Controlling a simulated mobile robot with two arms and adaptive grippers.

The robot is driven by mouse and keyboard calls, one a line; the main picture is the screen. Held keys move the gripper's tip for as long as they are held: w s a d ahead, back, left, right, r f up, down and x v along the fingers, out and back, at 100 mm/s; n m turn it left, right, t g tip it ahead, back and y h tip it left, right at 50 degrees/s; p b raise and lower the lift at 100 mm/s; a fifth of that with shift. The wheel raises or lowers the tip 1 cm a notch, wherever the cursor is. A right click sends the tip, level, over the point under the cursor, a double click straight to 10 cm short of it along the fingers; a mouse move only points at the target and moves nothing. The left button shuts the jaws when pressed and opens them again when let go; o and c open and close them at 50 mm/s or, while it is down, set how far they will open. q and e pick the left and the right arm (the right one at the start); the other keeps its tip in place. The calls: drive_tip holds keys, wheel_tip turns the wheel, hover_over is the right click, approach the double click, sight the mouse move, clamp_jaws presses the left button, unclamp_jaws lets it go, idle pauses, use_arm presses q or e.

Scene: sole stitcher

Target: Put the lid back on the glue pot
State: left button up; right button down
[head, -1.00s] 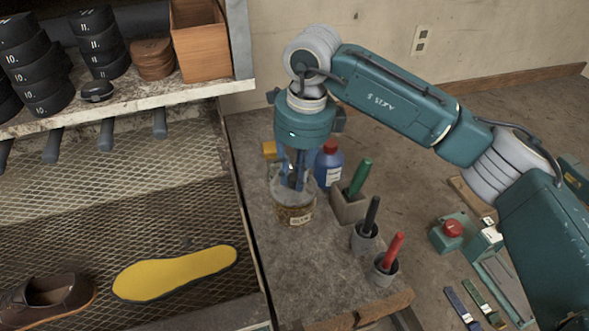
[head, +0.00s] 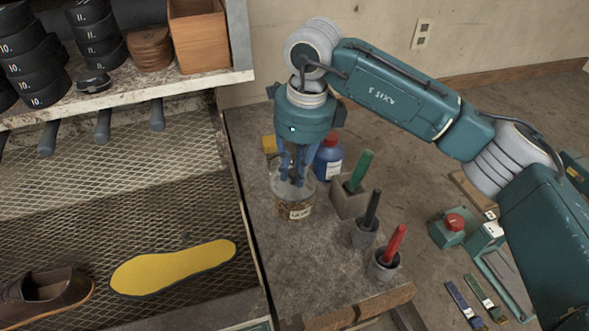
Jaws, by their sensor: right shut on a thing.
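The glue pot (head: 300,213), a round jar with brown contents and a pale label, stands upright on the grey bench top. My right gripper (head: 292,181) points straight down over the pot's mouth, its blue fingers close together. It is shut on what appears to be the pot's lid, at the top of the pot. The fingers hide most of the lid, and I cannot tell whether it is seated on the rim. My left gripper is not in view.
A blue bottle (head: 328,160) and a yellow item (head: 270,146) stand close behind the pot. To its right are a green-handled tool (head: 360,171) in a block, a black-handled tool (head: 372,208) and a red-handled tool (head: 394,243) in cups. The bench front is clear.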

drive_tip(key=shift+b, duration=0.3)
idle(0.9)
drive_tip(key=shift+f+b, duration=0.15)
drive_tip(key=shift+b, duration=0.5)
idle(0.8)
idle(0.3)
drive_tip(key=c, duration=1)
unclamp_jaws()
drive_tip(key=shift+r+p, duration=1.65)
drive_tip(key=shift+r, duration=1.9)
